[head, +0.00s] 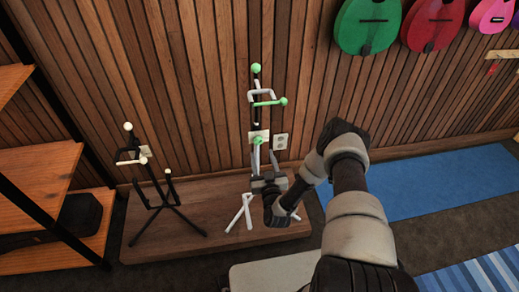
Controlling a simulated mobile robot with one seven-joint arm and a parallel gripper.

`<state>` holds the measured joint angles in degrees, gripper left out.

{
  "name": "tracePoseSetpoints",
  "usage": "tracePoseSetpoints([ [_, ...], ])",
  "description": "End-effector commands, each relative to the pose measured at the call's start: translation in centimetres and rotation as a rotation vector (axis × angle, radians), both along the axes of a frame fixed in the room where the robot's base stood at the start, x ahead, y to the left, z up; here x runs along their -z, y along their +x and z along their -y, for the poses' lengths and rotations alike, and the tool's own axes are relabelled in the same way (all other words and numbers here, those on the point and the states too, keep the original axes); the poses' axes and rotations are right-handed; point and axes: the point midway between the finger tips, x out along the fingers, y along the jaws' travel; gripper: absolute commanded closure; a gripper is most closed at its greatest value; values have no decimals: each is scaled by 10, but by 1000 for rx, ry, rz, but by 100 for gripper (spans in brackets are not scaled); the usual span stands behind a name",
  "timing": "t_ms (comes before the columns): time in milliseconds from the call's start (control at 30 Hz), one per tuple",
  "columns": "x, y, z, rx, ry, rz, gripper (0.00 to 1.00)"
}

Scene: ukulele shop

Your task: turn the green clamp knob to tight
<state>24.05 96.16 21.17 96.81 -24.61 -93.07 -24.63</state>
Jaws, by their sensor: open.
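A slim instrument stand with green tips (256,98) rises from the wooden platform against the slatted wall. Green ends show at its top and on a side arm to the right. A green knob (257,140) shows lower on its post and looks like the clamp knob. My gripper (265,158) is open and empty, just below and in front of this knob in the picture. I cannot tell whether a finger touches the knob. My gripper and wrist hide the lower post; white legs show on both sides below.
A second, black stand with cream tips (167,190) is on the platform (205,243) to the left. A wooden shelf (45,157) stands at far left. Wall outlets are behind the green-tipped stand. Colored ukuleles (368,25) hang at upper right. A blue mat (430,180) lies right.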

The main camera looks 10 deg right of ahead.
Motion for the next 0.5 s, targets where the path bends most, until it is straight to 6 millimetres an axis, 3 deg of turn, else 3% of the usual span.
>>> tracePoseSetpoints([
  [200,2,41,0,0,0,2,52],
  [500,0,62,0,-1,0,-1,52],
])
